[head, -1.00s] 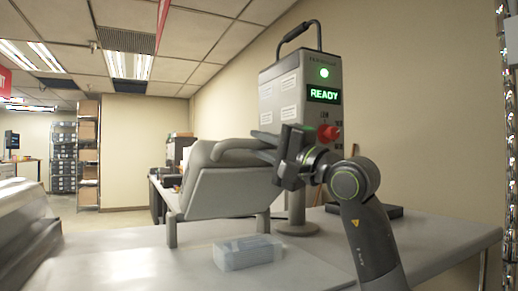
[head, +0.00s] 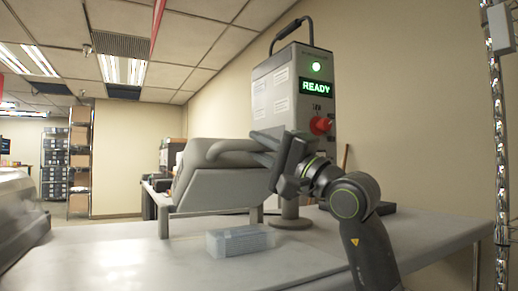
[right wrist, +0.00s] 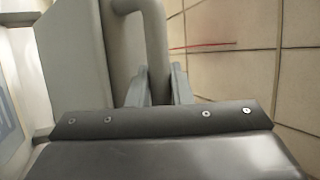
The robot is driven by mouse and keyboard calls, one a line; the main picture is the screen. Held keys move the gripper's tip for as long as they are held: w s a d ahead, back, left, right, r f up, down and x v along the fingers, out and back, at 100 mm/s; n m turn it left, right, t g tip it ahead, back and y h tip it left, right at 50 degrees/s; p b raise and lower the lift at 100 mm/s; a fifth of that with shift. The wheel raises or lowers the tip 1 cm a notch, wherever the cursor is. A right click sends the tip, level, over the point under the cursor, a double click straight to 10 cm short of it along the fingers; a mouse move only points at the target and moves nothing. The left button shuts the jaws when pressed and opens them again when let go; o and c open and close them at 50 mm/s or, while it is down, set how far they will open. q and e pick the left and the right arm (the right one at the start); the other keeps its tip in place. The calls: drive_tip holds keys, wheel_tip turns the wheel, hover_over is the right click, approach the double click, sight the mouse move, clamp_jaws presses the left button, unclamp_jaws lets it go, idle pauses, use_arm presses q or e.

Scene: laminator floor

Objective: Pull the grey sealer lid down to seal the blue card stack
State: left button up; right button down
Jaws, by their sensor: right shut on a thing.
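The grey sealer lid (head: 215,185) is raised and tilted, standing above the table on the sealer in the head view. A tubular grey handle (head: 230,147) curves along its top edge. My right gripper (head: 262,142) is shut on this handle at its right end. In the right wrist view, the handle (right wrist: 153,45) runs down between my two fingers, beside the lid's broad grey panel (right wrist: 68,50). The pale blue card stack (head: 240,241) lies on the table below and in front of the lid, apart from it. My left gripper is not in view.
The grey control box (head: 290,95) stands behind the lid on a post, with a lit green READY display (head: 317,87) and a red knob (head: 320,125). The white table (head: 130,262) is clear left of the card stack. A chrome truss (head: 497,120) stands at the right edge.

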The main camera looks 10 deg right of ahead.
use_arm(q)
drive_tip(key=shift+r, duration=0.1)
use_arm(e)
drive_tip(key=shift+f, duration=0.1)
idle(0.3)
drive_tip(key=c, duration=1.6)
unclamp_jaws()
drive_tip(key=shift+s+d+f, duration=0.2)
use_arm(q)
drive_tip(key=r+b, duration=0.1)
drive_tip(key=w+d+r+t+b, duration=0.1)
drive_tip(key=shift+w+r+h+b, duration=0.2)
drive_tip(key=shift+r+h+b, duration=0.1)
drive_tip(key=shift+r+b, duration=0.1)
use_arm(e)
drive_tip(key=v, duration=1.7)
